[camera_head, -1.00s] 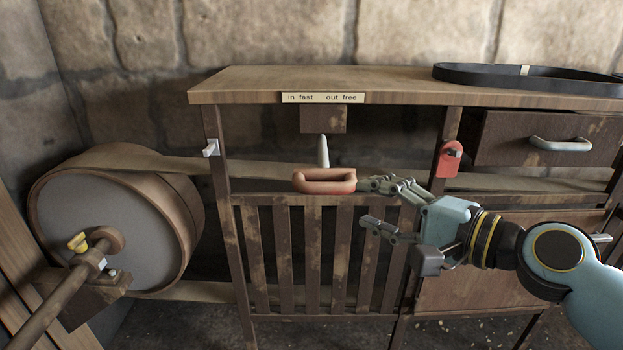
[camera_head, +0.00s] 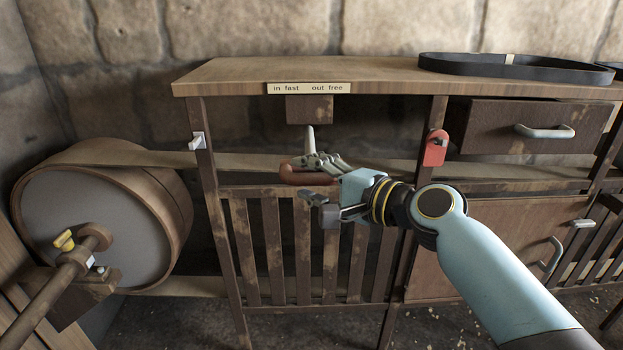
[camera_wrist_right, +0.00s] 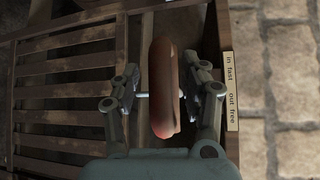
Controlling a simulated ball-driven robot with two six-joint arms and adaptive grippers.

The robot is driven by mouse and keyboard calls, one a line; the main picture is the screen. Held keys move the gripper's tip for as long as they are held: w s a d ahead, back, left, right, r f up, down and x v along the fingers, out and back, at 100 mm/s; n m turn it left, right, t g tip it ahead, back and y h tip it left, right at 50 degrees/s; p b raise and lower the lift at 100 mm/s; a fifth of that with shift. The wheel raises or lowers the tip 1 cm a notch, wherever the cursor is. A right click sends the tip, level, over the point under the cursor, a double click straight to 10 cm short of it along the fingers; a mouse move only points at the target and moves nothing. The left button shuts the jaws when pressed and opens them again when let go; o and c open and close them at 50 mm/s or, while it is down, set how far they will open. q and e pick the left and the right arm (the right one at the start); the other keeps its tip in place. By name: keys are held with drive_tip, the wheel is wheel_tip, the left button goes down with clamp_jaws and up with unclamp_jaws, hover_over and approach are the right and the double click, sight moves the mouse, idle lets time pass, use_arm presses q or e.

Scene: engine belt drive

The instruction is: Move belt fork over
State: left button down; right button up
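The belt fork's red-brown handle (camera_head: 292,177) sits below the pale label reading "in fast" and "out free" (camera_head: 309,88). A pale rod (camera_head: 310,138) stands just above the handle, under a wooden block (camera_head: 310,109). My right gripper (camera_head: 318,180) is at the handle, with one finger above and one below it, and partly covers it. In the right wrist view, the handle (camera_wrist_right: 164,90) lies between the open fingers. A gap shows on the left finger's side; the right finger is close, and I cannot tell whether it touches. My left gripper is not in view.
A flat belt (camera_head: 240,160) runs from the large drum (camera_head: 100,220) behind the bench frame. A slatted panel (camera_head: 290,250) stands below the handle. A red tag (camera_head: 435,148) hangs on the right post. A black belt loop (camera_head: 515,68) lies on the bench top (camera_head: 390,88).

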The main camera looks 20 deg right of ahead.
clamp_jaws()
drive_tip(key=shift+f, duration=0.1)
drive_tip(key=w+d+b, duration=0.2)
drive_tip(key=w+b, duration=0.1)
drive_tip(key=w, duration=0.6)
drive_tip(key=shift+w+d+b, duration=0.15)
drive_tip(key=shift+d+b, duration=0.2)
drive_tip(key=shift+d, duration=0.05)
drive_tip(key=shift+c, duration=2.1)
unclamp_jaws()
drive_tip(key=o, duration=0.4)
drive_tip(key=shift+w, duration=0.2)
drive_tip(key=shift+o, duration=0.2)
drive_tip(key=shift+s, duration=0.1)
